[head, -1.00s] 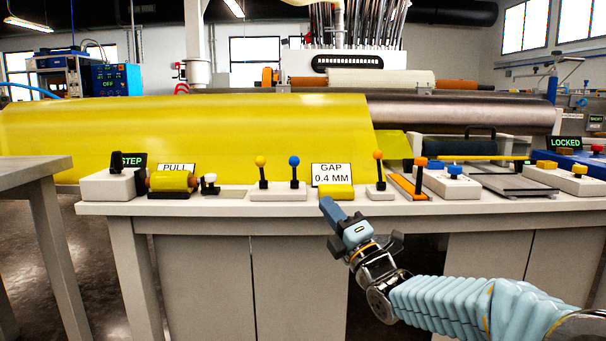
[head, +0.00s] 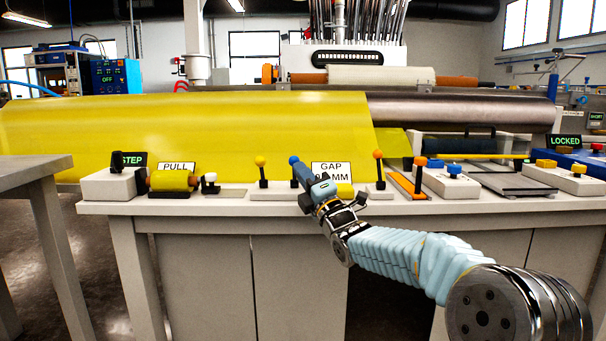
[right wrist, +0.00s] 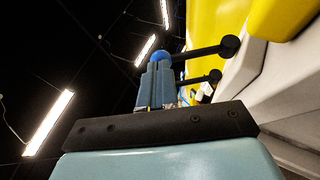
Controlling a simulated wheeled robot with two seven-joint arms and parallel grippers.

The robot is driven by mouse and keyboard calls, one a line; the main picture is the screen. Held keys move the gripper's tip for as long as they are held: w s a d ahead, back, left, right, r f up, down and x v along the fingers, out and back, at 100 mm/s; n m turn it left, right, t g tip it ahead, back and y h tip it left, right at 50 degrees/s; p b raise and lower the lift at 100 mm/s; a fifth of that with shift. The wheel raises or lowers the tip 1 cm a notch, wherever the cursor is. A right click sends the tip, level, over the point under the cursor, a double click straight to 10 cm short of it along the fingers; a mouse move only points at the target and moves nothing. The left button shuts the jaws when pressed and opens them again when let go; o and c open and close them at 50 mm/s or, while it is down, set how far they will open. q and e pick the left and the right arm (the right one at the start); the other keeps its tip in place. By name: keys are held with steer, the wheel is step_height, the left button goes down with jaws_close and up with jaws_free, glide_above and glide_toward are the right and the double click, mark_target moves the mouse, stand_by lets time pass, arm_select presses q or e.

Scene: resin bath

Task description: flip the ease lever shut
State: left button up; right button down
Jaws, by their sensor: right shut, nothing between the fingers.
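No lever in view bears the word ease, so I cannot tell which one it is. A lever with an orange ball (head: 378,155) stands further right. My right gripper (head: 303,172) is shut and empty, its blue fingers close to the blue-ball lever, partly covering it. In the right wrist view, the shut fingers (right wrist: 157,80) have the blue ball (right wrist: 161,57) just beyond their tips; contact is unclear. My left gripper is out of view.
The GAP sign (head: 331,168) is partly covered by my right gripper. A PULL sign (head: 178,167) and yellow roller stand left. An orange-ended lever (head: 420,162) and blue-knobbed box (head: 454,172) stand right. A yellow sheet (head: 200,130) hangs behind.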

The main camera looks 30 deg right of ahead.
steer(key=w+d+r+m+g+p, duration=0.2)
steer(key=w+g+p, duration=0.1)
steer(key=p, duration=0.6)
steer(key=w+d+r+m+g+h+p, duration=0.1)
steer(key=w+d+r+m+g+p, duration=0.1)
steer(key=w+p, duration=0.4)
steer(key=shift+d+r+g+p, duration=0.25)
steer(key=shift+d+g+p, duration=0.5)
steer(key=shift+p, duration=1.25)
